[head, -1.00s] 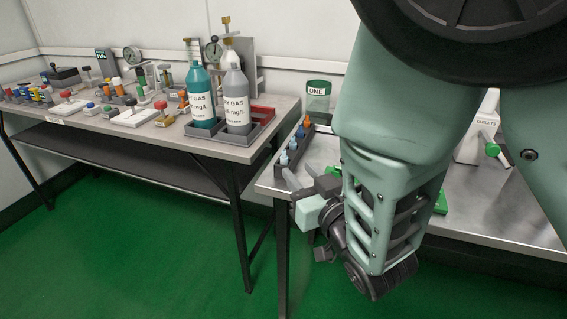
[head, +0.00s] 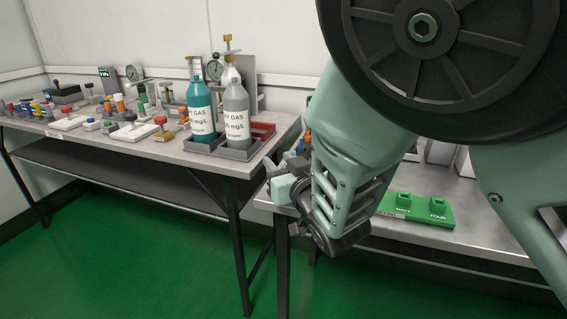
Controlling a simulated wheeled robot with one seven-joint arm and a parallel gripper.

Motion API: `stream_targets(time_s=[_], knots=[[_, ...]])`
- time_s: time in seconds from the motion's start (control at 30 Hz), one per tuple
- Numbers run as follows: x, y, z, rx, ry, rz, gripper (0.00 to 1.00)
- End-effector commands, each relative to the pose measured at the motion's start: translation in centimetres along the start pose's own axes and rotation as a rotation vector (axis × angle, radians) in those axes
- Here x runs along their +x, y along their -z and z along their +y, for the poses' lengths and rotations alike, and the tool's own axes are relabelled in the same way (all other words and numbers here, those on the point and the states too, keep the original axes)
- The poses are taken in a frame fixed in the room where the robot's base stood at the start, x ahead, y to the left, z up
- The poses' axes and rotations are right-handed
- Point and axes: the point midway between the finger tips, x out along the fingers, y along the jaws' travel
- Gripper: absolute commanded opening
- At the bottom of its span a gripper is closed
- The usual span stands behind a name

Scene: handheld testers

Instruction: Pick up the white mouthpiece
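I cannot pick out a white mouthpiece for certain in the head view. My gripper (head: 277,179) is over the left end of the right-hand metal table (head: 410,232), close to the gap between the two tables. Its fingers point away from the camera and are mostly hidden by the wrist. I cannot see whether they are apart or hold anything. A rack with orange and blue items stands behind the gripper, and only an orange part (head: 306,138) shows clearly.
A green board (head: 425,209) with labelled sockets lies on the right table. The left table (head: 150,150) carries a teal bottle (head: 201,110), a grey bottle (head: 236,114), a red tray (head: 262,130), gauges and several small testers. My arm hides much of the right table's back.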

Motion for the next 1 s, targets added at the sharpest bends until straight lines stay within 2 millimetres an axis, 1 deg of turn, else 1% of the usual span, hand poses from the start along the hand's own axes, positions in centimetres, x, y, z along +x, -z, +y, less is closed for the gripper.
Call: stream_targets(time_s=[0.2,0.23,0.33,0.67,0.77,0.87,1.0], knots=[[0.1,0.0,0.0,0.0,-0.001,0.0,0.34],[0.1,0.0,0.0,0.0,-0.001,0.0,0.29],[0.1,0.0,0.0,0.0,-0.001,0.0,0.01],[0.1,0.0,0.0,0.0,-0.001,0.0,0.0],[0.1,0.5,0.0,0.002,-0.001,0.001,0.0],[0.1,1.8,0.1,0.004,-0.001,0.002,0.0],[0.1,4.7,0.1,0.005,-0.002,0.004,0.0]])
